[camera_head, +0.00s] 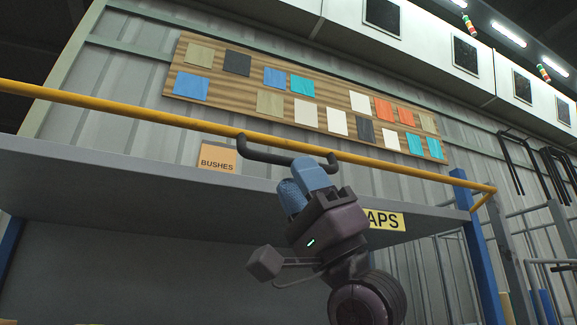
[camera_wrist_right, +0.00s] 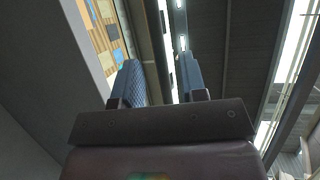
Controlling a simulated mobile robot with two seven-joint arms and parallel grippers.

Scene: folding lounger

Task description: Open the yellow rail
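The yellow rail (camera_head: 395,163) runs across the front of a grey shelf in the head view, sloping down to the right. It looks closed across the shelf front. A dark bent handle (camera_head: 262,156) is fixed to it near the middle. My right gripper (camera_head: 299,176) has blue finger pads and points up at the right part of the handle, overlapping it in the picture. Its fingers stand apart in the right wrist view (camera_wrist_right: 160,72), with no handle seen between them. Whether they touch the handle I cannot tell. My left gripper is out of view.
The grey shelf (camera_head: 120,165) lies just below and behind the rail, with a "BUSHES" label (camera_head: 217,160) and a yellow label (camera_head: 385,220) partly hidden by my gripper. A blue post (camera_head: 482,255) stands at the right. A wooden sample board (camera_head: 215,88) hangs behind.

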